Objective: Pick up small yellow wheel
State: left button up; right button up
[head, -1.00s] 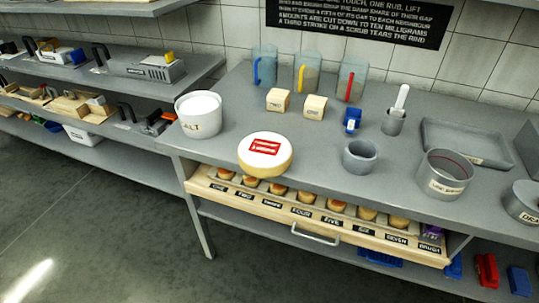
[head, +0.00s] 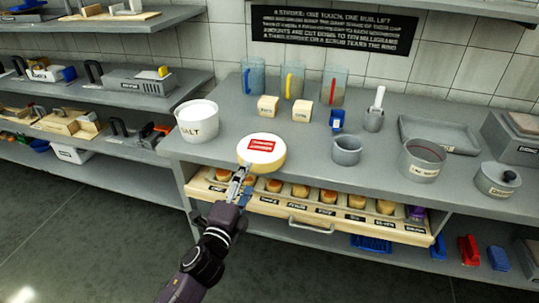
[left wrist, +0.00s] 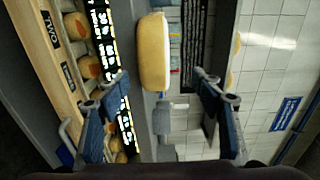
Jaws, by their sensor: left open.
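Several small yellow-orange wheels stand in a row in the open wooden drawer under the counter, one of them the small wheel (head: 300,191) near the middle of the row. A small wheel (left wrist: 88,67) also shows at the left of the left wrist view. A much larger pale wheel (head: 262,153) with a red label lies on the counter edge; its side shows in the left wrist view (left wrist: 153,55). My left gripper (head: 241,176) is open and empty, in front of the large wheel and the drawer's left part. My right gripper is not in view.
The drawer front (head: 290,214) has labels and a grey handle (head: 310,227). On the counter are a white salt tub (head: 197,122), a grey cup (head: 346,150), a pot (head: 422,160), two pale blocks and several pitchers. The counter edge overhangs the drawer's back.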

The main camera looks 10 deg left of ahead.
aim_at(255, 167)
pick_arm(q)
jog(key=w, duration=0.5)
jog(key=w+f, duration=0.1)
jog(key=w, duration=0.1)
jog(key=shift+w+d+p, duration=0.25)
jog(key=shift+d+p, duration=0.05)
jog(key=shift+s, duration=0.1)
jog(key=shift+c, duration=0.4)
grip_shut()
jog(key=shift+r, duration=0.2)
